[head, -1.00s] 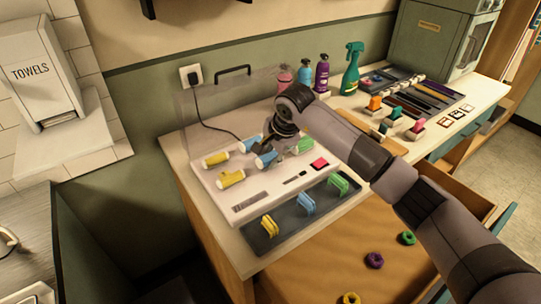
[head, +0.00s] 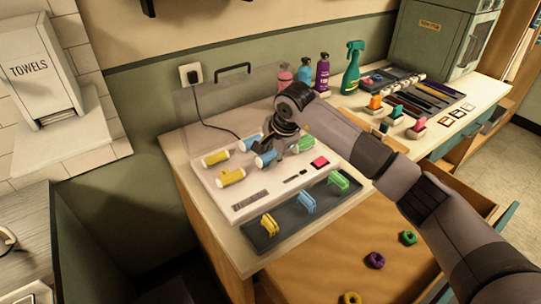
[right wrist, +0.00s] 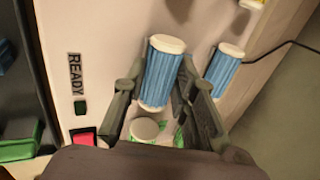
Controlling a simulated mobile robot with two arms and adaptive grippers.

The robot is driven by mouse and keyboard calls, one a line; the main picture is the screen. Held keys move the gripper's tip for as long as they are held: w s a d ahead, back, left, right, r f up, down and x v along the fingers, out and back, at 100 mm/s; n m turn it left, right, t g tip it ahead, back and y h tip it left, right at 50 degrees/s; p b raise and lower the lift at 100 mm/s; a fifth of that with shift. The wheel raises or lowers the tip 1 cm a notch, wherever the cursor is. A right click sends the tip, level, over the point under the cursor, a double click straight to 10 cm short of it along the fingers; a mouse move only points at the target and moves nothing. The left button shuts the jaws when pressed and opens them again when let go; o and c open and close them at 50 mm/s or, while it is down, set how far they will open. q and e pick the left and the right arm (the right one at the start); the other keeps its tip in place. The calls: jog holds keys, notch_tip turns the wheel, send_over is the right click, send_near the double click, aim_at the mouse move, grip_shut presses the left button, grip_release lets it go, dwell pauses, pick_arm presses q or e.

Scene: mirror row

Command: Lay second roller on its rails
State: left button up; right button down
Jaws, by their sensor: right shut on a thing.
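My right gripper (right wrist: 162,92) is shut on the front blue roller, its fingers on either side. This ribbed blue roller (right wrist: 162,72) has white ends; it also shows in the head view (head: 265,158), low over the white board (head: 245,197). I cannot tell whether it still touches the board. A second blue roller (right wrist: 226,72) lies beside it in the back row. Yellow rollers (head: 231,177) lie at the left and a green roller (head: 304,143) at the right. My left gripper is not in view.
A dark tray (head: 287,226) in front holds yellow, blue and green pieces. A clear panel with a black handle (head: 233,68) stands behind the board. Bottles (head: 322,74) stand behind my arm. Rings (head: 375,260) lie in the open drawer in front.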

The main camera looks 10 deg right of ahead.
jog(key=shift+f, duration=0.15)
jog(key=c, duration=1.2)
grip_release()
jog(key=shift+o, duration=0.4)
jog(key=shift+o, duration=1)
jog(key=shift+r+p, duration=1.7)
jog(key=shift+r, duration=1.9)
